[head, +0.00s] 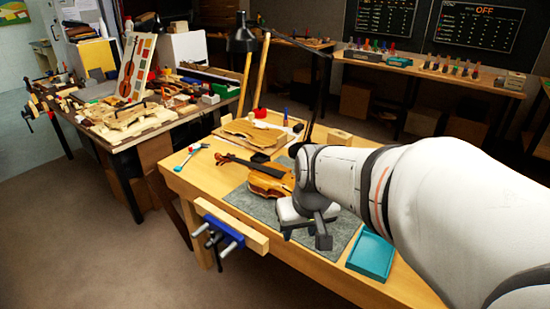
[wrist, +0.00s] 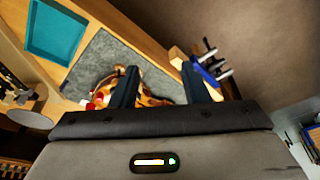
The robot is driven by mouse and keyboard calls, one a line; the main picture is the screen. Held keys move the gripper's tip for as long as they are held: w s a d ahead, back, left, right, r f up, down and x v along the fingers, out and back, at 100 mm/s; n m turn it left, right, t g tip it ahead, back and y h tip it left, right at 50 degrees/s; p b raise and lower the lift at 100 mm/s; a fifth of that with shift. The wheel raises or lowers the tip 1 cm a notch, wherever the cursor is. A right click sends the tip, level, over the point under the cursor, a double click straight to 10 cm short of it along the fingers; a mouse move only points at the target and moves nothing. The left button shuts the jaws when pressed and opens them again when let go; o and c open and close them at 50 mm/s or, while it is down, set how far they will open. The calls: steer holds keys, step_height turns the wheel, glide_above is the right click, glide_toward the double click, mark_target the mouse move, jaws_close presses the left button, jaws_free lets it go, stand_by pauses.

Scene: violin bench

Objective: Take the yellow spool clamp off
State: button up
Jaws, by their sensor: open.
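A brown violin (head: 268,182) lies on a grey mat (head: 252,205) on the light wooden bench, partly hidden by my arm. In the wrist view, part of the violin (wrist: 150,98) shows between and beside my fingers. I cannot make out the yellow spool clamp in either view; it may be hidden behind my gripper or too small to tell. My gripper (head: 306,236) is above the mat, to the right of the violin's visible part. In the wrist view my gripper (wrist: 159,70) has its two dark fingers apart with nothing held between them.
A teal tray (head: 371,256) lies at the bench's right, and a blue vise (head: 222,235) is fixed to the front edge. A violin plate (head: 255,133) lies behind on a board. A cluttered bench stands further left.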

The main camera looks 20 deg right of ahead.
steer(key=w+d+f+m+t, duration=0.1)
steer(key=w+d+f, duration=0.3)
steer(key=w+d, duration=0.35)
steer(key=w+d+f, duration=0.4)
steer(key=w+d, duration=0.2)
steer(key=w, duration=0.3)
steer(key=shift+h, duration=0.4)
steer(key=x, duration=0.7)
steer(key=shift+w+f+p, duration=0.1)
steer(key=shift+f+p, duration=0.1)
steer(key=shift+p, duration=0.1)
steer(key=shift+c, duration=0.2)
steer(key=c, duration=0.7)
